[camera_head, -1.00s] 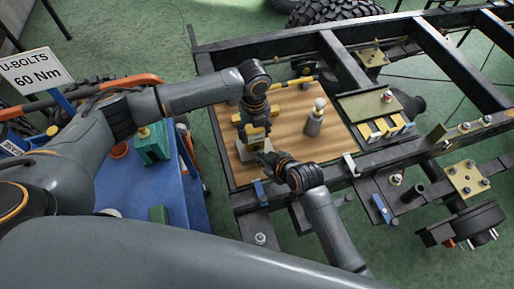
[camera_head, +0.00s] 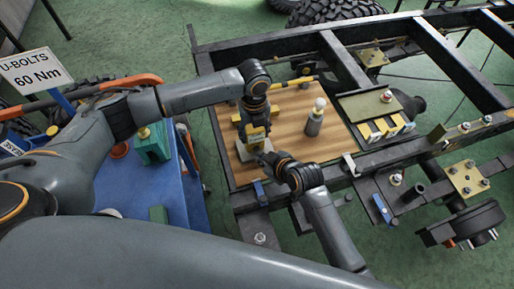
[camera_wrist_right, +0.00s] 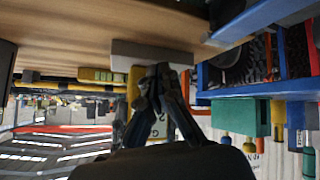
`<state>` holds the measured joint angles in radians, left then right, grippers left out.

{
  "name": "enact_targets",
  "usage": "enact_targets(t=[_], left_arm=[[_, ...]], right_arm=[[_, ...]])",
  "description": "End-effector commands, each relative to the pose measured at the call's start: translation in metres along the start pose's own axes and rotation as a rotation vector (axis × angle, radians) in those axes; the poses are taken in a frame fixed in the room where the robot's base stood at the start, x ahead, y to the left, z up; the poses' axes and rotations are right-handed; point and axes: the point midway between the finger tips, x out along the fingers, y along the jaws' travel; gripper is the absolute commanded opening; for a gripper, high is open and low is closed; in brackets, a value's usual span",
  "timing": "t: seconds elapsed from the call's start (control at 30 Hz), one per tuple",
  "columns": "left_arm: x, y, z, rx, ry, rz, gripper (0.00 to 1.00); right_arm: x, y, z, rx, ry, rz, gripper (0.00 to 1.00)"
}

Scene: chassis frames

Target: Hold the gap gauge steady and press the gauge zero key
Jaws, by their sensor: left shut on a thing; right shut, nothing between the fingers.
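The gap gauge (camera_head: 257,137) is a small yellow body on a pale grey base, standing on the wooden board (camera_head: 290,148). My left gripper (camera_head: 254,124) comes down from above and is shut on it. In the right wrist view, the yellow gauge (camera_wrist_right: 133,92) and its grey base (camera_wrist_right: 150,53) appear upside down, partly behind my fingers. My right gripper (camera_head: 266,158) is shut and empty, with its fingertips low and close beside the gauge; it also shows in the right wrist view (camera_wrist_right: 160,72). The zero key is hidden or too small to make out, and I cannot tell whether the fingertips touch the gauge.
A grey post with a pale knob (camera_head: 315,118) stands on the board, right of the gauge. Several yellow-and-white blocks (camera_head: 385,128) sit beyond it. The black chassis frame (camera_head: 385,146) borders the board. A blue cart (camera_head: 150,187) with a green block (camera_head: 152,145) stands left.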

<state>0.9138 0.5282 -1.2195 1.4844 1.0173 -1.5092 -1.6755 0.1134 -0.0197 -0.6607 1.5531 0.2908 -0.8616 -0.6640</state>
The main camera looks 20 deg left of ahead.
Motion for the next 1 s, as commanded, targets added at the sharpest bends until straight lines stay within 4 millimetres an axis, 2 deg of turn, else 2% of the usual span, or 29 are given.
enact_targets(t=[1.0], left_arm=[[0.0000,-0.0001,0.0001,0.000,0.000,0.000,0.17]], right_arm=[[0.0069,0.0050,-0.0052,0.000,0.000,0.000,0.00]])
